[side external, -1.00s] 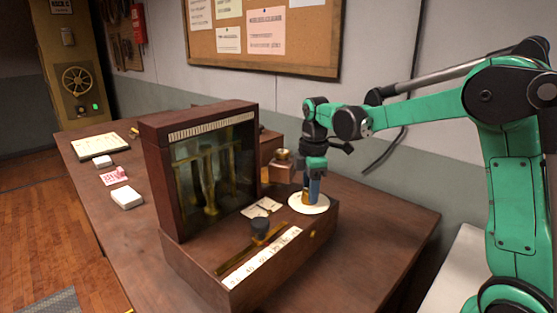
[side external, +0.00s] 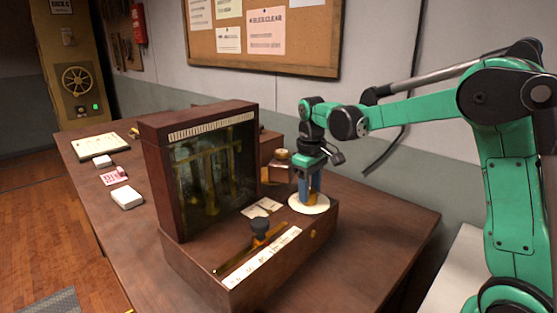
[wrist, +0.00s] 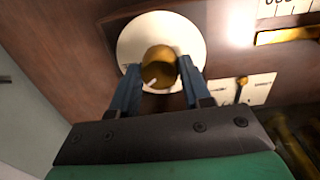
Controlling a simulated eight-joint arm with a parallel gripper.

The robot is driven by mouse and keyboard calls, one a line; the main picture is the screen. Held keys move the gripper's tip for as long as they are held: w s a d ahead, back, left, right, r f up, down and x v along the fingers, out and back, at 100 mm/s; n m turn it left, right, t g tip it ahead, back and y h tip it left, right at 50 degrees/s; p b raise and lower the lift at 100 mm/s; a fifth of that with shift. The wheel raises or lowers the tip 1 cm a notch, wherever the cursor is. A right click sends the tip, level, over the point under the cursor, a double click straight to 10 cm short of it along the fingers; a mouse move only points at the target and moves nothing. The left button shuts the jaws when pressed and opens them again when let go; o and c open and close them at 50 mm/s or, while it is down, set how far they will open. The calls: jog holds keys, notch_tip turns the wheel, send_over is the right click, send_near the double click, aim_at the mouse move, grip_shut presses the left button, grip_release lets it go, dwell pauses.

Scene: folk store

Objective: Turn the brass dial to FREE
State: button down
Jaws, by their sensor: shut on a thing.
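The brass dial (wrist: 158,67) is a round knob on a white disc (wrist: 137,32) in the wrist view. A short pale pointer mark on its top points to the lower left of that view. My gripper (wrist: 160,72) reaches down over the dial, its blue fingers on either side and shut on it. In the side view, my gripper (side external: 311,190) stands upright over the white disc (side external: 298,207) on the wooden case. The fingers mostly hide the dial there. I cannot read the FREE marking in either view.
A glass-fronted wooden cabinet (side external: 151,150) rises left of my gripper. A small brass-topped box (side external: 281,170) is close behind. The table's right side (side external: 395,215) is clear.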

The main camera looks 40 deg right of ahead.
jog(key=m, duration=0.6)
jog(key=shift+m, duration=0.3)
dwell(0.4)
jog(key=shift+c, duration=2)
grip_release()
jog(key=shift+r, duration=0.1)
jog(key=shift+w+a+r, duration=0.1)
jog(key=shift+r, duration=2.6)
